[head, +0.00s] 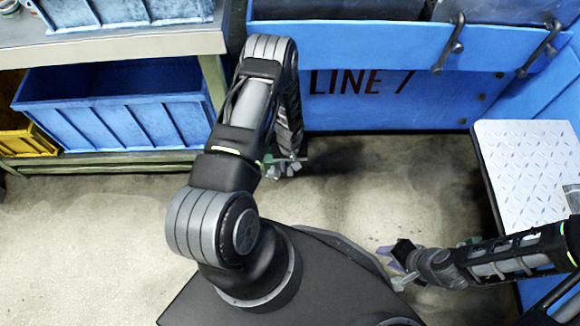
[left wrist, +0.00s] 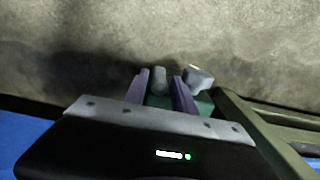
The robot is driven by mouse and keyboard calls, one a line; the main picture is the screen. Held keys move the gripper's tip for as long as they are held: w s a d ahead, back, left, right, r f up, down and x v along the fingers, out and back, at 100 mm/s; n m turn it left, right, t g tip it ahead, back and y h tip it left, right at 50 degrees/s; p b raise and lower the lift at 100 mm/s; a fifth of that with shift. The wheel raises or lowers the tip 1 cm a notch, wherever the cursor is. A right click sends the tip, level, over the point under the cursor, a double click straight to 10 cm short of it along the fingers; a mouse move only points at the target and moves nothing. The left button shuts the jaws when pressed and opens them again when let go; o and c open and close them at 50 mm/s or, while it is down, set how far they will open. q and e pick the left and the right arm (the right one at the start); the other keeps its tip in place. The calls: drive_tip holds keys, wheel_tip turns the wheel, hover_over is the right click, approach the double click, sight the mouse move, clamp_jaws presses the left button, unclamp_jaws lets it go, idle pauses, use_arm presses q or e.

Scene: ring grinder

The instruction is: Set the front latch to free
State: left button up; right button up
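I cannot pick out a front latch or a grinder in either view. My left gripper (head: 285,166) hangs over the bare floor in front of the blue panel, beside the shelf. Its purple and grey fingers (left wrist: 170,84) show in the left wrist view with a gap between them and nothing visibly held. My right gripper (head: 394,266) is low at the right, over the floor by my base. Its fingers look spread and empty.
A shelf (head: 130,45) with blue bins (head: 120,110) and a yellow bin (head: 28,142) stands at left. A blue panel marked LINE 7 (head: 385,105) with black handles (head: 452,46) stands at the back. A metal tread-plate platform (head: 525,165) is at right. Floor between is clear.

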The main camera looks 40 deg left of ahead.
use_arm(q)
drive_tip(key=shift+f, duration=0.15)
drive_tip(key=shift+c, duration=0.3)
clamp_jaws()
idle(1.1)
